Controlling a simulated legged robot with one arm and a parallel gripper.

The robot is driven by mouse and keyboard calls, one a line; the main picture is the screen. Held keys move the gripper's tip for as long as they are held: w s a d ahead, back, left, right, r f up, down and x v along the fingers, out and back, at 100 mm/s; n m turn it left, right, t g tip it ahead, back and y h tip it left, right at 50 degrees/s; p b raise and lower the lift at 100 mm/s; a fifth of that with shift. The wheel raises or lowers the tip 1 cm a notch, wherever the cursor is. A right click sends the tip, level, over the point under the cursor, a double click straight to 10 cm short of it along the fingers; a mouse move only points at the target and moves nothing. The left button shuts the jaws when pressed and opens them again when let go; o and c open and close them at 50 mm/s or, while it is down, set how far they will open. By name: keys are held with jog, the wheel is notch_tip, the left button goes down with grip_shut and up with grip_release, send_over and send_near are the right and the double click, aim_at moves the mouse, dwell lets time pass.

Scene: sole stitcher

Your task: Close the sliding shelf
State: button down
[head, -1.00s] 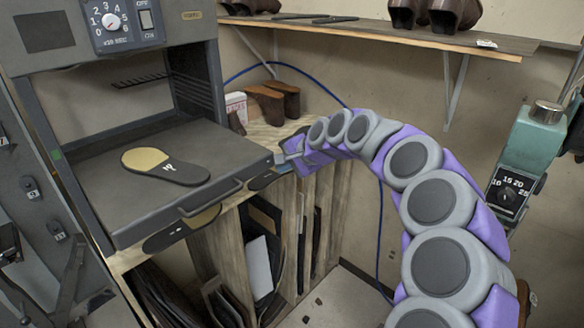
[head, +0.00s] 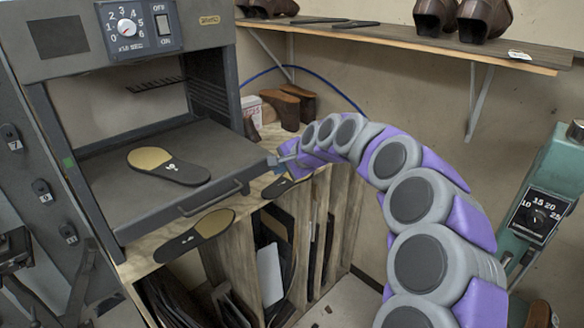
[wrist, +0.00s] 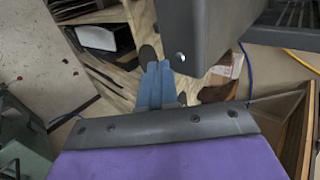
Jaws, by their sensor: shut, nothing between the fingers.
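The sliding shelf (head: 229,160) is a dark grey tray with a bar handle (head: 208,200) on its front, in the lower opening of the grey machine (head: 88,30). It sticks out a little past the machine's frame, with a tan and black insole (head: 168,166) on top. My gripper (head: 283,161) is at the shelf's front right corner, its blue fingers close together and empty. In the wrist view the shut fingers (wrist: 156,84) are beside a dark grey corner (wrist: 205,30), apparently the shelf's. I cannot tell whether they touch it.
Another insole (head: 196,235) lies on the wooden bench below the shelf's front. Brown shoe forms (head: 285,105) stand behind my gripper. A wall shelf (head: 420,48) with boots is above, and a green machine (head: 540,205) stands at the right.

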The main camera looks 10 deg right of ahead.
aim_at(245, 142)
jog(key=w+a+p, duration=0.2)
jog(key=w+a, duration=0.1)
jog(key=w, duration=0.1)
jog(key=w+a+p, duration=0.2)
jog(key=w+a, duration=0.2)
jog(key=w, duration=0.1)
jog(key=w+a+p, duration=0.1)
jog(key=w+a, duration=0.2)
jog(key=w, duration=0.1)
jog(key=shift+w+a+r+p, duration=0.2)
jog(key=shift+w+p, duration=0.1)
jog(key=shift+p, duration=0.1)
jog(key=shift+w+d+r, duration=0.1)
jog(key=shift+d, duration=0.1)
jog(key=shift+a+r, duration=0.1)
